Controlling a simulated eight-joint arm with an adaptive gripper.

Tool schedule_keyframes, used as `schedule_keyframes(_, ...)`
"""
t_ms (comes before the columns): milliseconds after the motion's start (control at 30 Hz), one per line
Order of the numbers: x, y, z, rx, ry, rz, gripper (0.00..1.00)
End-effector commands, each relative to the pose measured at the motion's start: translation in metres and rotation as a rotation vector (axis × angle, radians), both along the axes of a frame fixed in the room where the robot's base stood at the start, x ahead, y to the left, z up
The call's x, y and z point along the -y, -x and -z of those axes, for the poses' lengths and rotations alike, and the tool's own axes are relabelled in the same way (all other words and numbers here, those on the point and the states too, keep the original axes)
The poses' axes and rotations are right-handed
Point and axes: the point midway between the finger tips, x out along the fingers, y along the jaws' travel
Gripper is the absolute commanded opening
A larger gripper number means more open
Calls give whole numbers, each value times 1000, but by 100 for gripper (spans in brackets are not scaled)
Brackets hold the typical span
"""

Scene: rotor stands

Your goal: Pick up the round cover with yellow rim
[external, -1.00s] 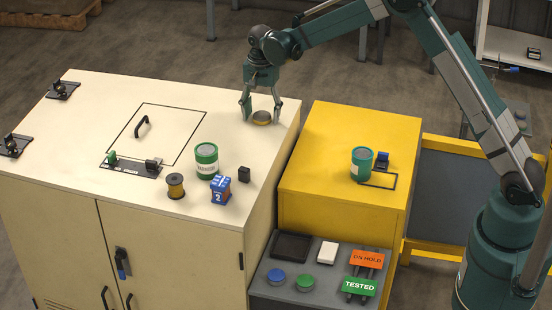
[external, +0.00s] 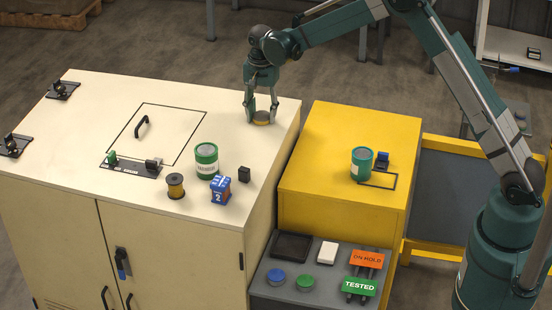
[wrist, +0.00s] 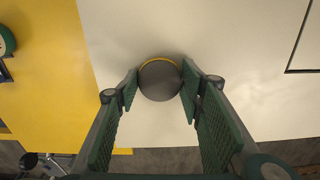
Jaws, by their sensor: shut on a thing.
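The round cover with yellow rim (external: 261,117) sits on the cream cabinet top (external: 90,130), near its far right corner. In the wrist view it is a dark grey disc (wrist: 160,81) with a thin yellow edge showing along its top. My gripper (external: 261,119) points down at the cover, with a finger on each side of it. In the wrist view the two green padded fingers (wrist: 160,86) close in on its left and right sides. My gripper is shut on the cover, which appears to be still at the surface.
The yellow cabinet (external: 310,150) to the right holds a teal can (external: 362,164). The cabinet top around the cover is clear.

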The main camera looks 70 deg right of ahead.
Motion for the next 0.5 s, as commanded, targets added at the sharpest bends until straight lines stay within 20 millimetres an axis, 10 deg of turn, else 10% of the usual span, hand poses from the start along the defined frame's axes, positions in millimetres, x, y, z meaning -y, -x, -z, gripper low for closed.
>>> schedule_keyframes(500, 0, 0, -39, 0, 0, 0, 24)
